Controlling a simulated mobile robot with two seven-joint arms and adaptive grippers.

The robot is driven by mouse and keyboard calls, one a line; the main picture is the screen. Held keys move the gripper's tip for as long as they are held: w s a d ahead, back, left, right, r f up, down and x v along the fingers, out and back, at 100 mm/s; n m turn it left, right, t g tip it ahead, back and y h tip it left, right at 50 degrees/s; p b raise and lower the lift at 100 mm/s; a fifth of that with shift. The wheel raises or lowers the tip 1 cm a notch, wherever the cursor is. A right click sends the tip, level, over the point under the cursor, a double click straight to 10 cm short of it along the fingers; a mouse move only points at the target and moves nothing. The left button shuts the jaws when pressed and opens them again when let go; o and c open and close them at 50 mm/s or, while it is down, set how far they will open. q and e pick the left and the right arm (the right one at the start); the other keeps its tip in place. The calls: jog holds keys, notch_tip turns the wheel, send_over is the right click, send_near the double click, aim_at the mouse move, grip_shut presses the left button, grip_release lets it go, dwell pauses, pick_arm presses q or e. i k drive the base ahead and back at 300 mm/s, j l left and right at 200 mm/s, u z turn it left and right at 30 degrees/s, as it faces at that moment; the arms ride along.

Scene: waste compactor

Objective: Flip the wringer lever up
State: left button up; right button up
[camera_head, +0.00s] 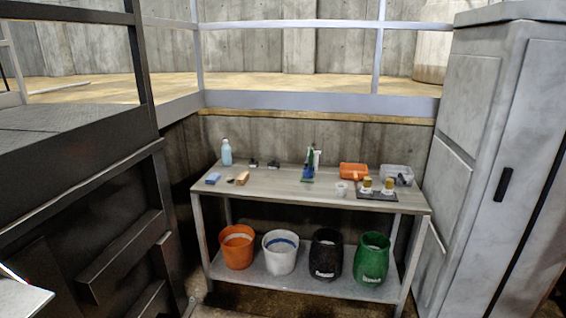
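I cannot make out a wringer or its lever in the head view. Neither of my grippers shows in this view. A workbench (262,180) with a lower shelf stands against the concrete wall. On its shelf are an orange bucket (237,254), a white bucket (280,262), a black bucket (325,262) and a green bucket (371,265). No lever can be told on any of them at this size.
On the bench top are a pale blue bottle (226,153), an orange case (353,170), a clear box (398,174) and several small items. A tall grey cabinet (480,160) stands at right. Dark metal framework (90,180) fills the left. A railing runs behind.

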aim_at(307, 159)
jog(key=i, duration=0.8)
jog(key=i+z, duration=0.15)
jog(key=i, duration=0.7)
jog(key=j, duration=0.1)
